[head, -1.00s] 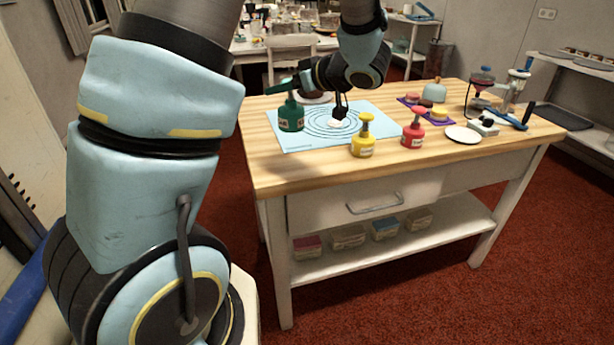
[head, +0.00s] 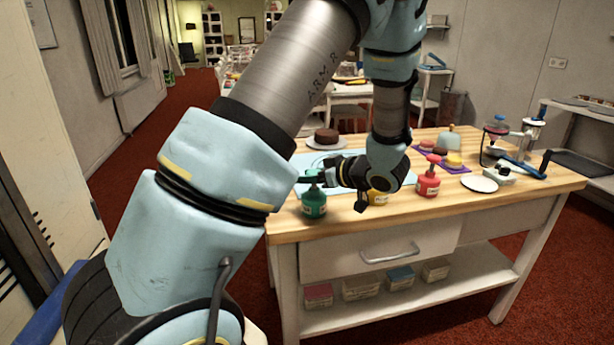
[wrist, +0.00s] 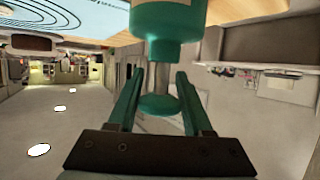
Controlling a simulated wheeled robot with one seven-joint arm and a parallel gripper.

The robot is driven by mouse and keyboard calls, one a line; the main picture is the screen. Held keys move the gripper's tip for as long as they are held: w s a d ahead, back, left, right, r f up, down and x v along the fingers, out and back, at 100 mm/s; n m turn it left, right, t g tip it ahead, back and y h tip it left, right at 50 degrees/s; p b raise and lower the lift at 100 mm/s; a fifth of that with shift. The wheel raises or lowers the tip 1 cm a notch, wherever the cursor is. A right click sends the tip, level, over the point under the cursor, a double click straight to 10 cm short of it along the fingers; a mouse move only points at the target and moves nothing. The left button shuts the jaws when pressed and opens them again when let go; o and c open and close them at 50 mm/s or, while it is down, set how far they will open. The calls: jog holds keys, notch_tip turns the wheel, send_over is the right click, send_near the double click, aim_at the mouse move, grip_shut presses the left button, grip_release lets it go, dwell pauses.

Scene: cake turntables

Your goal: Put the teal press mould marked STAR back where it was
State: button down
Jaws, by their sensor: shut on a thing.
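The teal press mould (head: 314,206) is upright at the front left of the wooden table (head: 480,208). Its label is too small to read. My gripper (head: 310,180) reaches in level from the right and is shut on its plunger. In the wrist view, my gripper's two fingers (wrist: 160,75) flank the silver stem and round teal knob (wrist: 158,105), with the mould's body (wrist: 160,35) beyond. I cannot tell whether its base touches the wood.
The blue ringed mat (head: 312,160) lies behind. A yellow press mould (head: 378,197) is partly hidden by my wrist; a red one (head: 428,182) stands to its right. A chocolate cake (head: 327,136) is at the back. A white plate (head: 480,184) and a stand (head: 530,140) are right.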

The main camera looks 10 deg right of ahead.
jog(key=shift+f, duration=0.1)
jog(key=shift+c, duration=1.6)
grip_release()
jog(key=shift+s+d+r, duration=0.15)
jog(key=shift+r, duration=0.1)
jog(key=v, duration=1.1)
jog(key=shift+s+d+b, duration=0.2)
jog(key=shift+b, duration=0.2)
jog(key=shift+r, duration=0.15)
